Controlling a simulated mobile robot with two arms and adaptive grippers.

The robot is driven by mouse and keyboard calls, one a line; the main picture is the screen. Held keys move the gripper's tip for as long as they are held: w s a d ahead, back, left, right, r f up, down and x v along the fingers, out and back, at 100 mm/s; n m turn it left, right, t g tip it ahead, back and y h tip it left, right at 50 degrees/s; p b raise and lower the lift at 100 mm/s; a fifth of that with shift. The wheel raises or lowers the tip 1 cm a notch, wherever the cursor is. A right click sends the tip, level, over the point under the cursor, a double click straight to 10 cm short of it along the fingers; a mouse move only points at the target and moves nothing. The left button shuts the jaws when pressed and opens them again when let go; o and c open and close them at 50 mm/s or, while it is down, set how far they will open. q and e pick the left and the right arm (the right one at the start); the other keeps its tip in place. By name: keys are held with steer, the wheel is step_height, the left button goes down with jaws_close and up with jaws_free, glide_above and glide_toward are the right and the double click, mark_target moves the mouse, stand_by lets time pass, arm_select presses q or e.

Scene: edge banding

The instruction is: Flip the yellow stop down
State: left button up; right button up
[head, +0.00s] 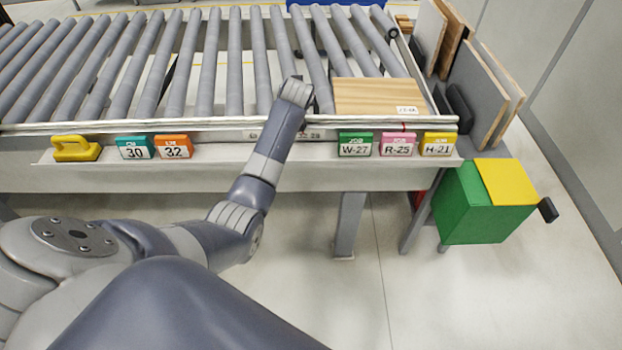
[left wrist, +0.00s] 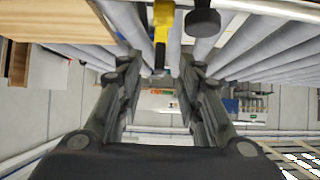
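The yellow stop (left wrist: 162,32) shows in the left wrist view at the top centre, a narrow yellow bar with a dark lower end, among the grey rollers. I cannot make it out in the head view. My left gripper (left wrist: 160,66) is open, with its two dark fingers apart and nothing held between them. The stop appears in line with the gap between the fingers; I cannot tell whether they touch it. In the head view my left arm reaches over the conveyor's front edge, and its fingers are mostly hidden behind the wrist. My right gripper is not in view.
A wooden panel (head: 376,96) lies on the rollers right of my wrist; it also shows in the left wrist view (left wrist: 62,20). A black round knob (left wrist: 202,22) is beside the stop. Coloured number tags and a yellow handle (head: 75,149) line the front ledge (head: 215,155).

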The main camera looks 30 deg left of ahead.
arm_select(q)
steer(key=s+d+f+t+y+b, duration=0.3)
steer(key=s+d+t+b, duration=0.4)
steer(key=s+b, duration=0.85)
steer(key=w+d+f+m+g, duration=0.1)
steer(key=f, duration=0.3)
steer(key=w+d+f+g+h+b, duration=0.1)
steer(key=f, duration=0.3)
steer(key=w+d+f+m+h+b, duration=0.1)
steer(key=d+f, duration=0.1)
steer(key=f, duration=0.3)
steer(key=shift+w+d+m+g, duration=0.1)
steer(key=shift+w+m+g, duration=0.05)
steer(key=shift+m+g, duration=0.2)
steer(key=shift+d+f+g+h, duration=0.15)
steer(key=shift+f+g+h, duration=0.15)
steer(key=shift+f, duration=0.4)
